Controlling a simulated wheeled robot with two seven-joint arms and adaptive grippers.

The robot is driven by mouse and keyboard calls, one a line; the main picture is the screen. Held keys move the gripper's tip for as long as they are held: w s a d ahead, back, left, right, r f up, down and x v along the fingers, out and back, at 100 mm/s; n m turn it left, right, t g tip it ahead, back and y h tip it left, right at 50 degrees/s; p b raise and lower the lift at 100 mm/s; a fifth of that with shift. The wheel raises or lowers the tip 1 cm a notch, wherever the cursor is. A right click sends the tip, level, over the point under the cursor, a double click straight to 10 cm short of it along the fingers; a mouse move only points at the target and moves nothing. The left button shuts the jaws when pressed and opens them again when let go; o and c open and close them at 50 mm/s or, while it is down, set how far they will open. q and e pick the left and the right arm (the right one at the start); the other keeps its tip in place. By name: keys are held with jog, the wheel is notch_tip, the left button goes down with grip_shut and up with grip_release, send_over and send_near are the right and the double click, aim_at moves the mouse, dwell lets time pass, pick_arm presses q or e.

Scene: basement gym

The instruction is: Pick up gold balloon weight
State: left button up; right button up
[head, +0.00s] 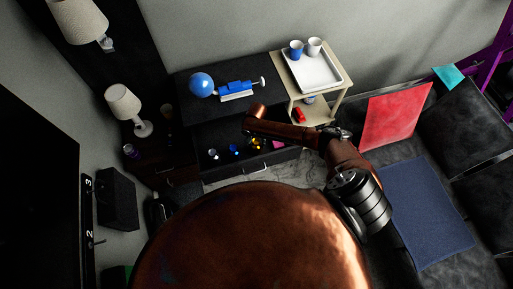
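The gold balloon weight seems to be the small yellow item (256,142) in the open dark drawer, partly covered by my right arm. The copper-coloured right arm reaches left over the drawer. Its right gripper (253,135) seems to be at the arm's far end, dark against the drawer, close to the yellow item. Its fingers cannot be made out, nor whether they touch it. A blue item (234,149), a pale silvery item (212,154) and a pink item (278,143) also lie in the drawer. My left gripper is not in view.
The dark cabinet top (205,117) holds a blue balloon on a blue and white pump (236,90). A side table (343,91) with a white tray and two cups stands right. A lamp (124,103) stands left. Chairs (460,125) stand at far right.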

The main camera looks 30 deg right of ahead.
jog(key=shift+c, duration=0.4)
grip_shut()
